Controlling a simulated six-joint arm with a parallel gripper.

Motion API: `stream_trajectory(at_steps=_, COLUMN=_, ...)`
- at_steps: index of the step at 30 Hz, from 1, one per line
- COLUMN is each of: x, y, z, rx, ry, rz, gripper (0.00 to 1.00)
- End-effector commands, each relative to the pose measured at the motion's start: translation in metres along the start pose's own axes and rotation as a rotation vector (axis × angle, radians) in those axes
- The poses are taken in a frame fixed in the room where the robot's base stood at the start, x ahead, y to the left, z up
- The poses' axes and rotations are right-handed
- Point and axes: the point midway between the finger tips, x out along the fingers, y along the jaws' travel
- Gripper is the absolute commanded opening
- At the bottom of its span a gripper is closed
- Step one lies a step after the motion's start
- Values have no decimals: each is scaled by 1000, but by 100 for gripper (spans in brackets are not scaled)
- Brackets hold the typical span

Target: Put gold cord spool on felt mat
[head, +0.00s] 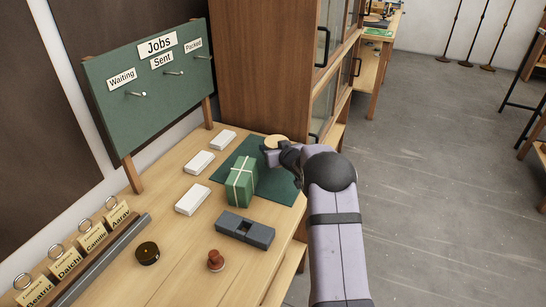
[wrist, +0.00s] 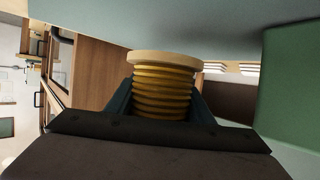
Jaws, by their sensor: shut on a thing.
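The gold cord spool (wrist: 163,92) has ribbed gold cord and a pale wooden end disc. My gripper (wrist: 162,108) is shut on it, with one dark finger on each side. In the head view the spool's pale disc (head: 275,141) shows at the tip of my gripper (head: 270,153), at the far right part of the dark green felt mat (head: 265,162). I cannot tell whether the spool touches the mat. My gripper and arm hide part of the mat's right side.
A green parcel tied with pale string (head: 241,182) stands on the mat's near left part. White boxes (head: 198,163) lie to the left. A grey block (head: 245,229), a stamp (head: 216,260) and a dark round tin (head: 147,253) are nearer. A wooden cabinet (head: 262,65) rises behind.

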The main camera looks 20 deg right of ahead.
Motion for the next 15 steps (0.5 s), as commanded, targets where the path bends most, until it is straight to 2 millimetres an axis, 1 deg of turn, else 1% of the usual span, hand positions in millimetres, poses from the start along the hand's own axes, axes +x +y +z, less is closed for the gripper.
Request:
stream_trajectory(at_steps=5, x=1, y=0, z=2, rx=0, ry=3, rz=0, gripper=18)
stream_trajectory(at_steps=12, x=11, y=0, z=26, rx=0, ry=1, rz=-1, gripper=18)
stream_trajectory(at_steps=15, x=14, y=0, z=32, rx=1, ry=3, rz=0, gripper=18)
